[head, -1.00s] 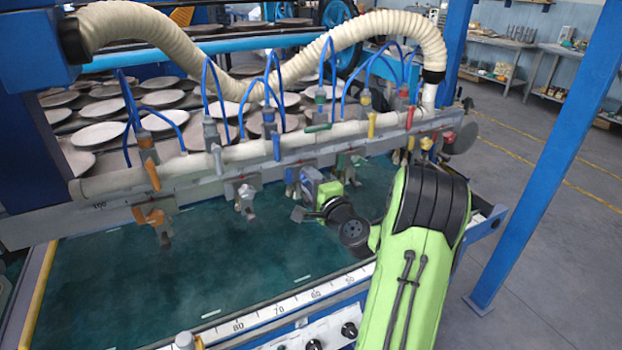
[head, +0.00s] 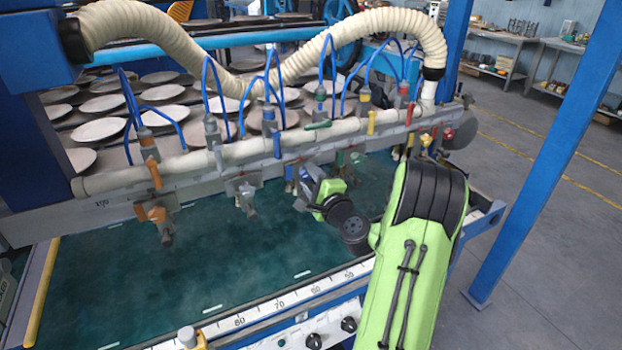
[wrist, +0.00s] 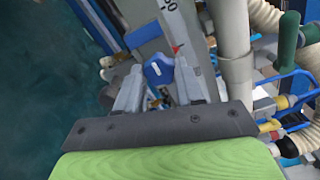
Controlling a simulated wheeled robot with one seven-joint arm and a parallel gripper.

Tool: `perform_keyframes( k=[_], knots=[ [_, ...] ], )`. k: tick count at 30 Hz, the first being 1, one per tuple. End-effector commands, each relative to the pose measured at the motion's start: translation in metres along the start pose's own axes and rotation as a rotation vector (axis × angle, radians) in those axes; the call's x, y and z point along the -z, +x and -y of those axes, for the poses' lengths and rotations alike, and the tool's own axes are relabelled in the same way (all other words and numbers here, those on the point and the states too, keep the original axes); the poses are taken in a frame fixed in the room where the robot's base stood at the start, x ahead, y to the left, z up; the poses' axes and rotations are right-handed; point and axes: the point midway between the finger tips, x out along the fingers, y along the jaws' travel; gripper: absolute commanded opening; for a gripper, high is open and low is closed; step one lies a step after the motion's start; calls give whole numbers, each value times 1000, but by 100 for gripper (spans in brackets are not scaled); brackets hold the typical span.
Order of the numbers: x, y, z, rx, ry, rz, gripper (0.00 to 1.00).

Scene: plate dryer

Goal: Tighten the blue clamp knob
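The blue clamp knob (wrist: 158,68) shows in the wrist view, in front of a grey bar. My gripper (wrist: 160,72) has its two grey fingers apart, one on each side of the knob near their tips. A gap seems to show between the knob and the fingers. In the head view my gripper (head: 303,187) is at the blue clamp under the pale rail, and it largely hides the knob there.
An orange clamp (head: 155,214) and a grey-white clamp (head: 246,198) hang to the left on the same rail (head: 190,162). Blue hoses loop above it. A dark green bed (head: 120,280) lies open below. Pipes and a green-handled valve (wrist: 288,38) are close on the right in the wrist view.

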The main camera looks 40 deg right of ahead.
Motion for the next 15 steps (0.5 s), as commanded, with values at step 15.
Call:
perform_keyframes(
  k=[15],
  knots=[
    [2, -7, -1, -1, 2, -3, 63]
  ],
)
